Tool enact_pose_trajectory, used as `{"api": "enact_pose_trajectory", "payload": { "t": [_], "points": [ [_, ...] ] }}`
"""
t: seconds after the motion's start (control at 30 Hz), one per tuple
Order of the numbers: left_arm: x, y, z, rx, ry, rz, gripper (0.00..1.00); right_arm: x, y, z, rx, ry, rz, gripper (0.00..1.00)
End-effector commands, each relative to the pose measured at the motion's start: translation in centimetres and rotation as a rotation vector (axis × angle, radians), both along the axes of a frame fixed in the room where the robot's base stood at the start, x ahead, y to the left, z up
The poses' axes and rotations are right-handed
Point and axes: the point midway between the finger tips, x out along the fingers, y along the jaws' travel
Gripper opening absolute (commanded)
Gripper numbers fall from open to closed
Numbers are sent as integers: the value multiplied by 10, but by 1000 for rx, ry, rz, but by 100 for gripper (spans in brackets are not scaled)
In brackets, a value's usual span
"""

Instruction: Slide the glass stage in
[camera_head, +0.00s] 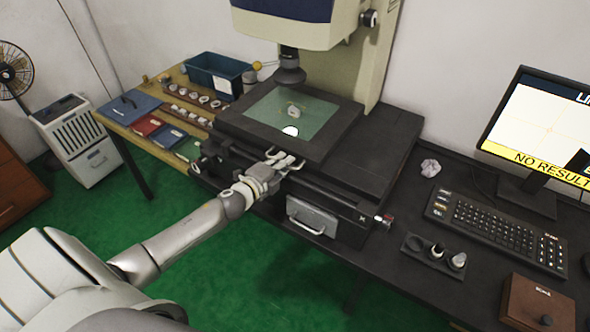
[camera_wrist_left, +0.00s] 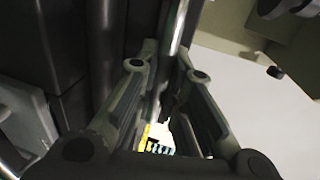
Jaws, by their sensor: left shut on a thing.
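The glass stage (camera_head: 318,118) is a greenish glass plate in a dark frame (camera_head: 240,127) on the measuring machine, under its lens (camera_head: 289,68). A small pale part (camera_head: 294,109) and a bright round spot show on the glass. My left gripper (camera_head: 284,161) is at the front edge of the stage, shut on what looks like its metal handle. In the left wrist view a shiny bar (camera_wrist_left: 179,28) runs between the fingers (camera_wrist_left: 165,62). The exact contact is dark and partly hidden by the fingers. My right gripper is not in view.
A wooden side table holds a blue bin (camera_head: 213,76), rows of rings (camera_head: 205,100) and coloured trays (camera_head: 145,123). Right of the machine are crumpled paper (camera_head: 430,167), a small holder (camera_head: 433,251), a keyboard (camera_head: 497,231), a monitor (camera_head: 540,125) and a brown box (camera_head: 538,305).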

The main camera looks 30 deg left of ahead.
Motion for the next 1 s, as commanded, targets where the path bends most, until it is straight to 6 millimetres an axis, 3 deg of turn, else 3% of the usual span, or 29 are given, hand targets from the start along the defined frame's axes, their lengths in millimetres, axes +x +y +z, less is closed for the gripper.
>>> {"api": "enact_pose_trajectory", "payload": {
  "t": [0.2, 0.57, 0.6, 0.67, 1.0],
  "points": [
    [0, 13, -1, -1, 2, 1, 0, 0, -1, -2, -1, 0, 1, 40],
    [0, 15, -1, 0, 1, 2, 0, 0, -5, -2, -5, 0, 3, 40],
    [0, 15, 0, 0, 1, 2, 12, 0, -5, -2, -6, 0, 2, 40],
    [0, 14, 0, 0, 1, 2, 19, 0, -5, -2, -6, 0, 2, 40],
    [-1, 13, -1, -1, 2, -1, 20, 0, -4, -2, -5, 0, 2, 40]
  ]
}}
